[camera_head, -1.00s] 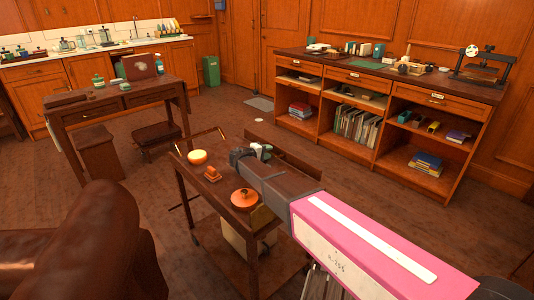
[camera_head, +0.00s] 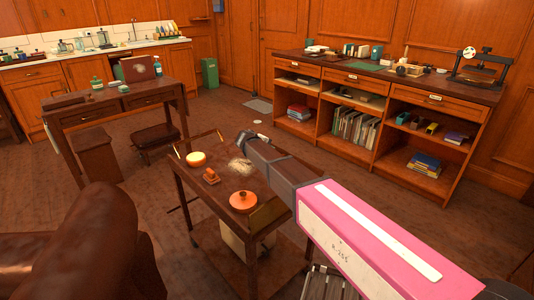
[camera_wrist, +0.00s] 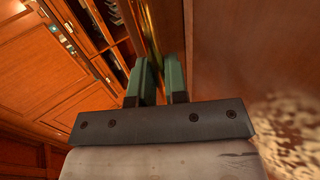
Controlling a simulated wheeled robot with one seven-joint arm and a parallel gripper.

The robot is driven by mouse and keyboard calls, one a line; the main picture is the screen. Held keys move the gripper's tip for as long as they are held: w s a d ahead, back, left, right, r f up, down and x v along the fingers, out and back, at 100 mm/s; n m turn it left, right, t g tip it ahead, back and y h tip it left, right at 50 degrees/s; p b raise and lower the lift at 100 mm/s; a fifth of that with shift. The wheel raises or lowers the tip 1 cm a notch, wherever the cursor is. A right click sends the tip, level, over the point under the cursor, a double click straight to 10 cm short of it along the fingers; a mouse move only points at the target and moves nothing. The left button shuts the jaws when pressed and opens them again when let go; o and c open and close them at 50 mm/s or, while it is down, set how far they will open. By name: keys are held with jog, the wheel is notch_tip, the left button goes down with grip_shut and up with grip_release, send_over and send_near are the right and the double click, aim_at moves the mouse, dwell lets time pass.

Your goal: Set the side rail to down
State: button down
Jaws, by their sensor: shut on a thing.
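The wooden trolley (camera_head: 205,192) stands in the middle of the head view. Its side rail is on the far right side and is hidden behind my arm there. In the wrist view, a narrow brass-coloured strip of the side rail (camera_wrist: 150,28) runs up from between the green fingers. My gripper (camera_wrist: 160,75) is shut on this rail. In the head view, the gripper's dark body lies over the trolley's far right edge and its fingertips are hidden. I cannot tell the rail's exact tilt.
On the trolley top are a yellow-orange bowl (camera_head: 196,158), an orange block (camera_head: 211,176), an orange lidded pot (camera_head: 243,201) and a pale fuzzy patch (camera_head: 240,167). A brown armchair (camera_head: 85,245) is close at left. Open shelves (camera_head: 385,125) stand behind, with clear floor between.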

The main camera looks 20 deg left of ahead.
jog(key=w+g, duration=0.1)
jog(key=g+y, duration=0.1)
jog(key=w+d+g+y, duration=0.1)
jog(key=g, duration=0.1)
jog(key=shift+w+d+r, duration=0.1)
jog(key=shift+w+r, duration=0.25)
jog(key=w+g+y, duration=0.1)
jog(key=w+d+g, duration=0.1)
jog(key=g, duration=0.1)
jog(key=shift+f+y, duration=0.2)
jog(key=shift+y, duration=0.2)
notch_tip(320, 180, down, 12)
jog(key=w+d+g+y, duration=0.1)
jog(key=g+y, duration=0.5)
jog(key=g, duration=0.6)
jog(key=shift+w+d+r, duration=0.15)
jog(key=shift+w+d, duration=0.15)
jog(key=shift+w, duration=0.5)
